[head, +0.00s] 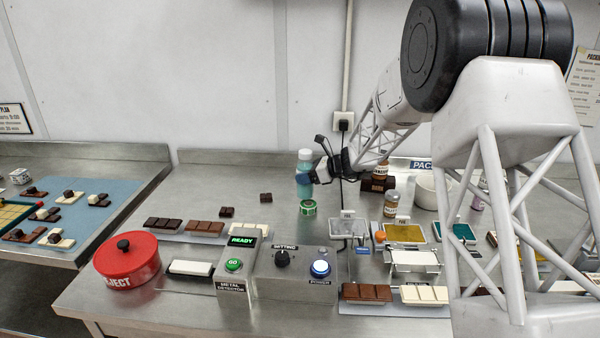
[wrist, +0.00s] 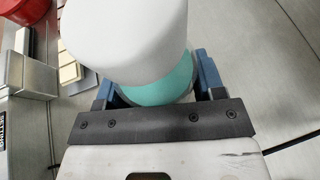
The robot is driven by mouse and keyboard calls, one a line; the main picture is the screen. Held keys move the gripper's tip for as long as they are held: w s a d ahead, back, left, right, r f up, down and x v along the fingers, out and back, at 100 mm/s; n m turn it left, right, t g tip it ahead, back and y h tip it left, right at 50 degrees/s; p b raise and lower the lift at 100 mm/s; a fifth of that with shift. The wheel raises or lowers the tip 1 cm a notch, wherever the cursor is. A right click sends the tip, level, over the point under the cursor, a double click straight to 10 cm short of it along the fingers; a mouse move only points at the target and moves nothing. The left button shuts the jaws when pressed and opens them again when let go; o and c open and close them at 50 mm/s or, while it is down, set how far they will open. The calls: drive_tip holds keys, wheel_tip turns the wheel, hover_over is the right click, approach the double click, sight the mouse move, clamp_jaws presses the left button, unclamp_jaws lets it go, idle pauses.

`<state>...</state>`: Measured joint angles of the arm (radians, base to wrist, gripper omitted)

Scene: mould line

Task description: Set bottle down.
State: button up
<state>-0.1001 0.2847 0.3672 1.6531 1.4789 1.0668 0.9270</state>
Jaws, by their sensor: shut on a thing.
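The bottle (head: 304,180) is teal with a pale cap and stands upright at the back middle of the steel bench in the head view. In the wrist view its white top (wrist: 125,35) and teal body (wrist: 165,85) fill the space between the jaws. My gripper (head: 318,174) is shut on the bottle from its right side. It also shows in the wrist view as blue fingers (wrist: 155,85) on both sides of the bottle. The bottle's base is close to the bench surface, but I cannot tell whether it touches.
A small green round tin (head: 308,208) sits just in front of the bottle. Brown bottles (head: 391,204) stand to the right. The metal detector (head: 238,265), chocolate bars (head: 205,228) and red reject pot (head: 127,259) are nearer the front. Bench left of the bottle is mostly clear.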

drive_tip(key=w+a, duration=0.2)
drive_tip(key=w, duration=0.8)
drive_tip(key=shift+a+f, duration=0.35)
drive_tip(key=shift+f, duration=0.05)
drive_tip(key=shift+f, duration=1.75)
drive_tip(key=shift+f, duration=0.15)
drive_tip(key=o, duration=1.1)
drive_tip(key=shift+o, duration=0.2)
drive_tip(key=shift+d, duration=0.1)
drive_tip(key=v, duration=1.2)
